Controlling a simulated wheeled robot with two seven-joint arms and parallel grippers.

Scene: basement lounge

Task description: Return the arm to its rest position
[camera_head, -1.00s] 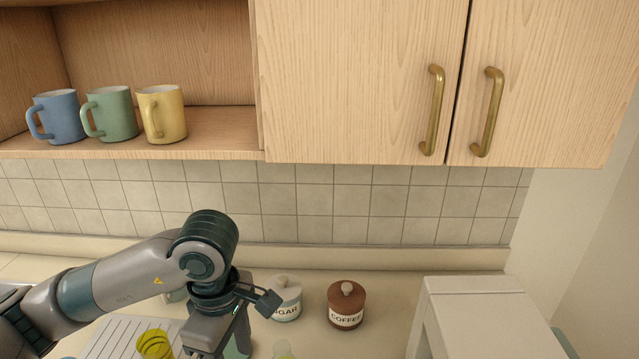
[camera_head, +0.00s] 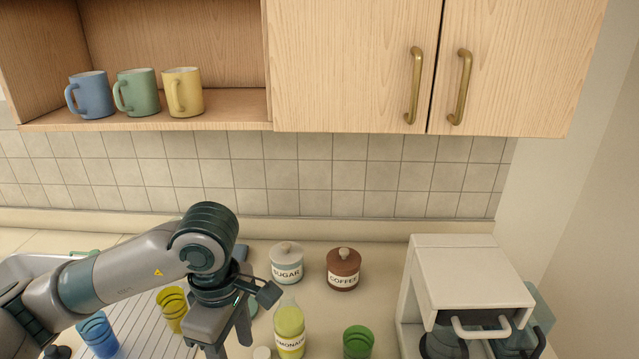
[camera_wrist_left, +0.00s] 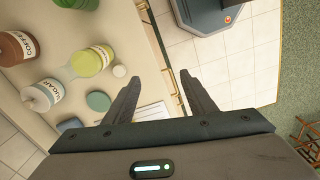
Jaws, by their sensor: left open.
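My left arm comes in from the left in the head view, bent at the elbow, with its left gripper (camera_head: 228,343) hanging down over the counter. In the left wrist view the two fingers of the left gripper (camera_wrist_left: 160,84) are spread apart with nothing between them. The gripper is to the left of the lemonade bottle (camera_head: 290,328) and apart from it as far as I can see. The fingertips are partly cut off in the head view. My right gripper is not in view.
The sugar jar (camera_head: 287,262), coffee jar (camera_head: 343,269) and green cup (camera_head: 358,342) stand right of the arm. Yellow (camera_head: 172,308) and blue (camera_head: 98,334) cups stand left, by the sink. A white coffee machine (camera_head: 470,275) is at right. Mugs (camera_head: 138,93) sit on the shelf above.

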